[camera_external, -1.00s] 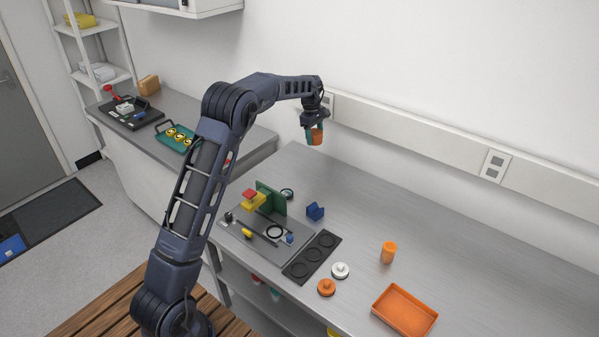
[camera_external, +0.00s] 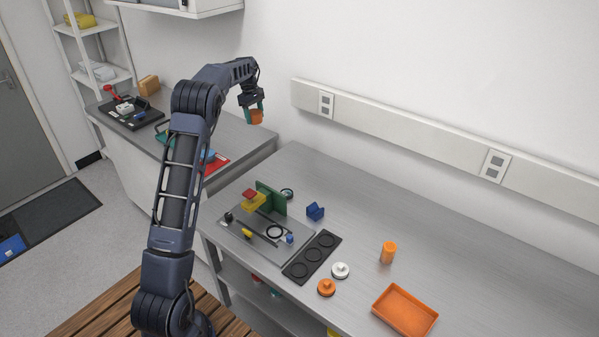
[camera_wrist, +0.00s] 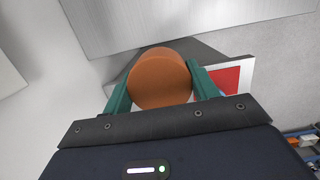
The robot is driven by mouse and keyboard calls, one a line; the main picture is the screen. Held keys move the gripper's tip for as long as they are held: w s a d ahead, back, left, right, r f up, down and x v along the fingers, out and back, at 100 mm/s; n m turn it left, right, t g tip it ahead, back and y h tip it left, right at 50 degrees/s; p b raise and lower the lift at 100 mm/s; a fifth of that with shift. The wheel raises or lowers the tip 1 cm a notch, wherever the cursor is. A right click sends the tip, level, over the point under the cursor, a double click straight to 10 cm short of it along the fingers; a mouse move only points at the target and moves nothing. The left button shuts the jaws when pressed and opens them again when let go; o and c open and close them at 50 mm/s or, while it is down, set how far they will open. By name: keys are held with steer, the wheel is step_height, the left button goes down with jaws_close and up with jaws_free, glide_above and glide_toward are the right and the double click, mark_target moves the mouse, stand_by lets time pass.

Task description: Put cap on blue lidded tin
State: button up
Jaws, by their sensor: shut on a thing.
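My gripper (camera_external: 256,108) is shut on an orange-brown round piece (camera_external: 257,117), held in the air above the gap between the two counters. In the wrist view the piece (camera_wrist: 160,78) shows its flat round face between the teal fingers (camera_wrist: 160,92). I cannot tell whether it is the cap. A small blue thing (camera_external: 207,154) lies by a red-and-white panel (camera_external: 216,164) on the left counter, partly behind my arm. I cannot tell whether it is the blue lidded tin. The panel also shows in the wrist view (camera_wrist: 232,80).

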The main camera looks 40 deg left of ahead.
steer(key=s+a+r, duration=0.1)
steer(key=s+a, duration=0.6)
steer(key=a, duration=0.3)
steer(key=s+a+r, duration=0.1)
steer(key=s+a, duration=0.6)
steer(key=a, duration=0.4)
steer(key=f, duration=1.9)
steer(key=shift+w+d+f, duration=0.15)
steer(key=shift+w+f, duration=0.05)
steer(key=shift+f, duration=0.2)
steer(key=shift+f, duration=0.15)
steer(key=o, duration=0.9)
steer(key=shift+o, duration=0.2)
step_height(320, 180, up, 12)
steer(key=a, duration=0.2)
steer(key=shift+d, duration=0.1)
